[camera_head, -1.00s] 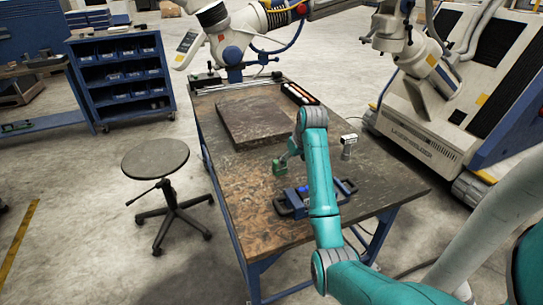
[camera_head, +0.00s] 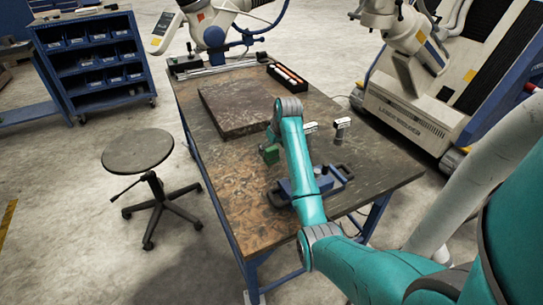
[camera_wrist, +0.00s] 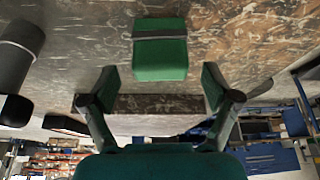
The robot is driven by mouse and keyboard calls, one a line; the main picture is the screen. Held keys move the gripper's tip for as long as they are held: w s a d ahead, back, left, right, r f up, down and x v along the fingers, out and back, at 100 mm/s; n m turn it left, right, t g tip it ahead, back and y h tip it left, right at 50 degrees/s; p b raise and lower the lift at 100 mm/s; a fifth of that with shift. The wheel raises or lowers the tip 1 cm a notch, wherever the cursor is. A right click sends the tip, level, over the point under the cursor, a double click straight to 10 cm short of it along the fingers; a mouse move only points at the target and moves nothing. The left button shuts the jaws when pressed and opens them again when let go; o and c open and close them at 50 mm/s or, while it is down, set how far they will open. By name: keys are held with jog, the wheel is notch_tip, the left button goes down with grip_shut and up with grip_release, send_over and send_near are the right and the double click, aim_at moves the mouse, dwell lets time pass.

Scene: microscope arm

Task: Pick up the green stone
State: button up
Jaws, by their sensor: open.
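The green stone (camera_head: 270,154) is a small green block on the brown worktable, left of my arm. In the wrist view it is the green block (camera_wrist: 160,60) with a grey band across it, at top centre. My gripper (camera_wrist: 160,90) is open, with one finger on each side of the picture. The block shows beyond the fingertips, centred between them, and nothing is held. In the head view my arm largely hides the gripper, so its exact distance from the block cannot be told.
A blue clamp-like fixture (camera_head: 333,181) lies close in front of the block. A dark slab (camera_head: 237,106) lies behind it. Small grey-white items (camera_head: 341,128) stand right of my arm, and a tray (camera_head: 290,78) is at the back. The table's front-left area is clear.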

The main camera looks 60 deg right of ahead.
aim_at(270, 153)
jog(key=shift+x, duration=2.1)
jog(key=shift+s, duration=0.1)
jog(key=c, duration=1.4)
